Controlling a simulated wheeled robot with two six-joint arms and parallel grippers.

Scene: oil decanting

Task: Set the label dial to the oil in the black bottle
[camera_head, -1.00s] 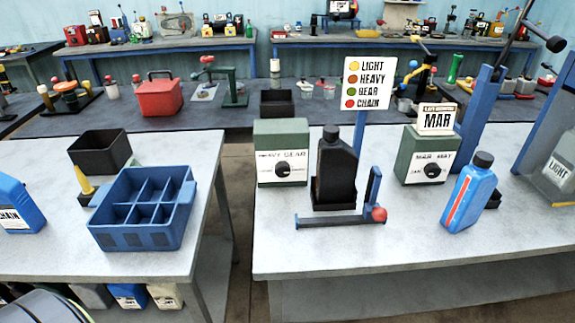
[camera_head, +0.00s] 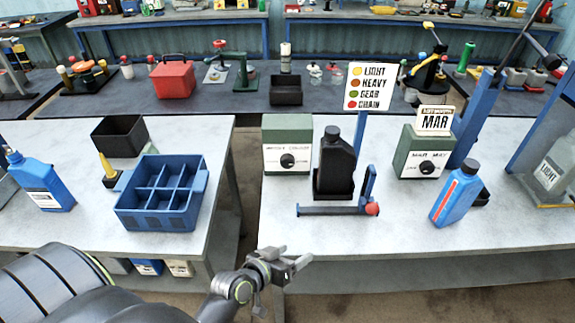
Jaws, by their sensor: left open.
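The black bottle (camera_head: 336,168) stands upright on a dark stand with a red-knobbed lever (camera_head: 371,208), on the right-hand table. Left of it is a green box (camera_head: 287,129) with a white label panel and a round black dial (camera_head: 287,161). The panel's small words and the dial's pointing are too blurred to read. A sign (camera_head: 368,87) behind lists LIGHT yellow, HEAVY orange, GEAR green and CHAIN red. My left gripper (camera_head: 296,263) is open and empty, low in front of the table's front edge, away from the dial. My right gripper is not in view.
A second green dial box (camera_head: 422,150) carries a MAR sign (camera_head: 435,121). A blue bottle (camera_head: 457,193) stands at its right front. A blue divided crate (camera_head: 166,217) and another blue bottle (camera_head: 41,182) are on the left table. A gap separates the tables.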

